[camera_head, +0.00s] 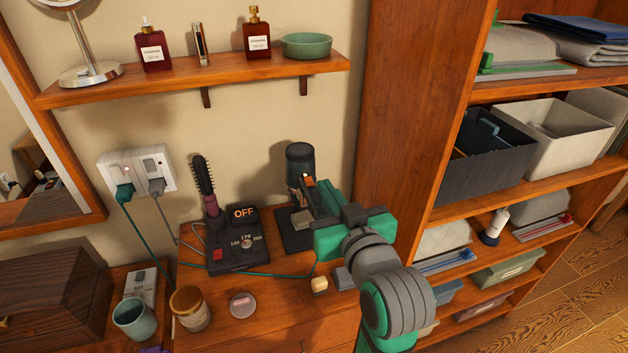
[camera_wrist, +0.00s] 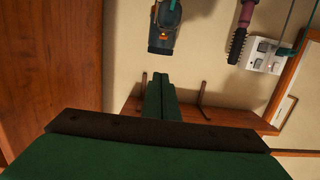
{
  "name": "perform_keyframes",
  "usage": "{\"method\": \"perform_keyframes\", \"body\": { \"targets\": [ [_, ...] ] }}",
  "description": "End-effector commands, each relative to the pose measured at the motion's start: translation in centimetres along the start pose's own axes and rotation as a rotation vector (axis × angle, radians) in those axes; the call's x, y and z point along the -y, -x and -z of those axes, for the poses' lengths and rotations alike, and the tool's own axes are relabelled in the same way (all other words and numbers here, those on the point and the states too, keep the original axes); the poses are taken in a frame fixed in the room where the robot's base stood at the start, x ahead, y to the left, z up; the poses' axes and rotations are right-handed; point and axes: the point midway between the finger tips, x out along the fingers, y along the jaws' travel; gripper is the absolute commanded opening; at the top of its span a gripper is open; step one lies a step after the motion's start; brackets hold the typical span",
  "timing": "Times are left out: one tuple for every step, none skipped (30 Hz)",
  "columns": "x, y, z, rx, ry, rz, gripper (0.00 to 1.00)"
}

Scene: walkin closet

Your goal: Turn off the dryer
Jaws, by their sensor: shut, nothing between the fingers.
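The dryer (camera_head: 300,158) has a dark cylindrical body and stands upright in a black stand (camera_head: 291,240) on the wooden counter, near the tall shelf unit. My gripper (camera_head: 314,190) is shut and empty, its fingers in front of the dryer and overlapping its lower part. I cannot tell whether they touch. The wrist view appears upside down; there the dryer (camera_wrist: 165,27) shows teal and dark with a bit of orange, apart in the picture from my shut fingers (camera_wrist: 160,85). Its handle is largely hidden by my gripper, and I cannot make out the switch position.
A hot brush (camera_head: 205,188) stands on a black base with a display (camera_head: 243,213) reading OFF. A wall shelf (camera_head: 200,80) with bottles and a green bowl (camera_head: 306,46) is above. A mug (camera_head: 134,318), a jar (camera_head: 190,308) and a teal cord lie around the counter.

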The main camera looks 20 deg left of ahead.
Motion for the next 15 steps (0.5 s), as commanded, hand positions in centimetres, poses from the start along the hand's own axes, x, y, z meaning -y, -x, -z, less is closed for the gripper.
{"method": "perform_keyframes", "body": {
  "targets": [
    [0.0,-0.1,0.0,0.000,0.000,0.000,0.00],
    [0.0,-0.2,0.0,0.000,-0.001,0.001,0.00],
    [0.0,-0.5,0.0,0.001,-0.001,0.001,0.00],
    [0.0,-0.7,0.0,0.001,-0.001,0.001,0.00],
    [0.0,-1.0,-0.1,0.002,-0.002,0.002,0.00],
    [0.0,-1.5,-0.1,0.002,-0.002,0.002,0.00],
    [0.0,-1.9,0.0,0.001,-0.002,0.001,0.00],
    [0.0,-2.4,-0.1,0.002,-0.002,0.002,0.00],
    [0.0,-3.1,-0.1,0.003,-0.002,0.002,0.00],
    [0.0,-3.6,0.0,0.001,-0.002,0.001,0.00],
    [-0.1,-4.2,-0.1,0.002,-0.002,0.000,0.00],
    [-0.1,-4.9,-0.1,0.002,-0.001,0.000,0.00],
    [-0.1,-5.5,0.0,0.002,-0.001,0.001,0.00],
    [-0.1,-6.0,0.0,0.002,-0.001,0.000,0.00],
    [-0.1,-6.8,-0.1,0.002,-0.001,-0.001,0.00]
  ]
}}
